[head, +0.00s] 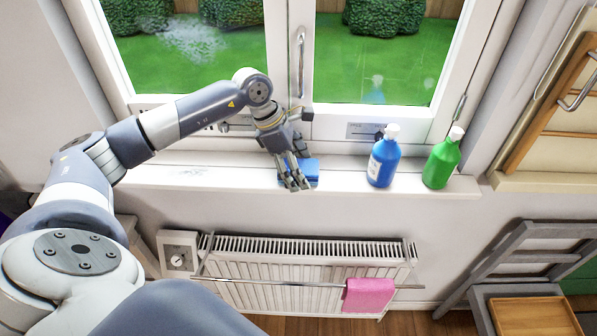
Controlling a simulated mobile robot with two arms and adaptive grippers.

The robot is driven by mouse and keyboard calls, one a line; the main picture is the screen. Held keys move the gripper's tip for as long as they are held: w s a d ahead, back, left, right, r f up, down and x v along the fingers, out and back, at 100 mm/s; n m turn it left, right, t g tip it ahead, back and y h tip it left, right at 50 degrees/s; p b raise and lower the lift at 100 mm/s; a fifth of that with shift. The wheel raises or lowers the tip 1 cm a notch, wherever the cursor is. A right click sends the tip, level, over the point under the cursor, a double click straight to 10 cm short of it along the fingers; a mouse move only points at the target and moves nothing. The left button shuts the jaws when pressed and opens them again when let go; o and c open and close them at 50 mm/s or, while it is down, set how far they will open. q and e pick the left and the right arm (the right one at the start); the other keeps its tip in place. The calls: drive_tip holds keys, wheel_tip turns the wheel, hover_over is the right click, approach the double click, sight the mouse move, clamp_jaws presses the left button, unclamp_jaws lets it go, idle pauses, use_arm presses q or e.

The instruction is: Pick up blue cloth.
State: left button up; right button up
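A folded blue cloth (312,170) lies on the white window sill, left of the bottles. My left gripper (295,187) is over the cloth from above, with its fingers pointing down and covering the cloth's left part. Its fingertips reach about the cloth's front edge. I cannot tell whether the fingers touch the cloth or are closed on it. My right gripper is not in view.
A blue bottle (383,160) and a green bottle (441,163) stand on the sill (235,178) to the right. Below is a radiator (270,292) with a pink cloth (369,295) on its rail. The window handle (300,55) is behind the gripper. A grey chair (535,262) stands at right.

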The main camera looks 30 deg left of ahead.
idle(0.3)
use_arm(q)
drive_tip(key=shift+c, duration=0.6)
drive_tip(key=shift+s, duration=0.1)
drive_tip(key=c, duration=0.9)
drive_tip(key=shift+s, duration=0.1)
drive_tip(key=shift+c, duration=0.6)
drive_tip(key=shift+f, duration=0.1)
